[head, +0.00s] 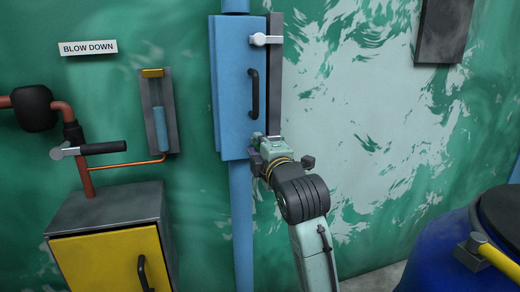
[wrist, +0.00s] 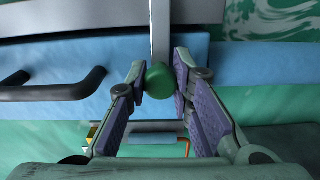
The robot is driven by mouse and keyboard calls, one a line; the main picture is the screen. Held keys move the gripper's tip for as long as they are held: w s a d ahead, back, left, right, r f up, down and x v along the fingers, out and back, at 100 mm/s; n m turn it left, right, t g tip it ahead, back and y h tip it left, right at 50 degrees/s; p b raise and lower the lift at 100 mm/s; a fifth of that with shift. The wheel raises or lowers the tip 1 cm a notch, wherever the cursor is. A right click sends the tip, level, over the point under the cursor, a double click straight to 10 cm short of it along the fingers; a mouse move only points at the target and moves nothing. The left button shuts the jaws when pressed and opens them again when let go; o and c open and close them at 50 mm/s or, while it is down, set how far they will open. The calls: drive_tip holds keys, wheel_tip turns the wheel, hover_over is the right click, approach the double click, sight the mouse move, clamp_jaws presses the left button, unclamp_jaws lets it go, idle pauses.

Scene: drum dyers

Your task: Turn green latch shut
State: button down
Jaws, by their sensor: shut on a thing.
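The green latch's round knob (wrist: 159,81) sits between my gripper's fingertips (wrist: 160,72) in the wrist view, with the purple-padded fingers shut on it from both sides. A pale flat bar (wrist: 160,30) runs away from the knob in that view. In the head view, my gripper (head: 259,143) is at the lower right corner of the blue cabinet (head: 230,90) and hides most of the green latch. A white latch (head: 265,39) lies across the cabinet's upper right edge. The black door handle (head: 254,93) is between the two latches.
A dark strip (head: 274,80) runs along the cabinet's right side. A blue pipe (head: 242,220) drops below it. A gauge (head: 159,115), a black-handled valve (head: 90,149) and a yellow-doored box (head: 110,258) stand left. A blue drum (head: 440,255) is at the lower right.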

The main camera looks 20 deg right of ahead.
drive_tip(key=shift+f+n, duration=0.15)
drive_tip(key=shift+n, duration=0.15)
idle(0.4)
drive_tip(key=c, duration=1.4)
unclamp_jaws()
drive_tip(key=s, duration=1.2)
drive_tip(key=shift+d, duration=0.25)
